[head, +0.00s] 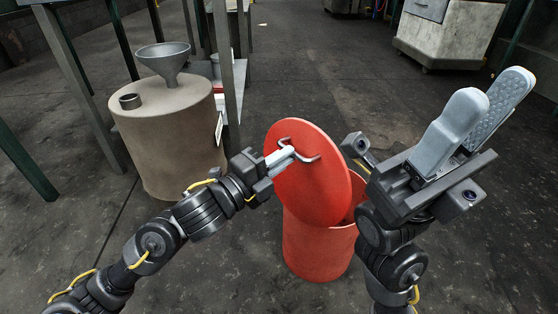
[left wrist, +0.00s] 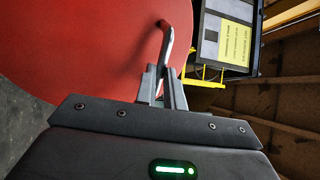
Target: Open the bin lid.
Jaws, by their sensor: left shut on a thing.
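The red bin (head: 318,250) stands on the floor in the middle of the head view. Its round red lid (head: 315,190) is tilted steeply up, and part of the bin's opening shows at its right edge. A metal handle (head: 308,157) is on the lid. My left gripper (head: 285,155) is shut on the handle. In the left wrist view, the fingers (left wrist: 162,85) close on the handle (left wrist: 167,45), with the red lid (left wrist: 80,45) filling the left side. My right gripper (head: 480,110) is raised at the right, its two grey fingers apart and empty.
A tan drum (head: 165,140) with a grey funnel (head: 164,60) stands at the left, beside a metal-legged shelf (head: 232,90). A pale cabinet (head: 450,40) is at the back right. The dark floor behind the bin is mostly clear.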

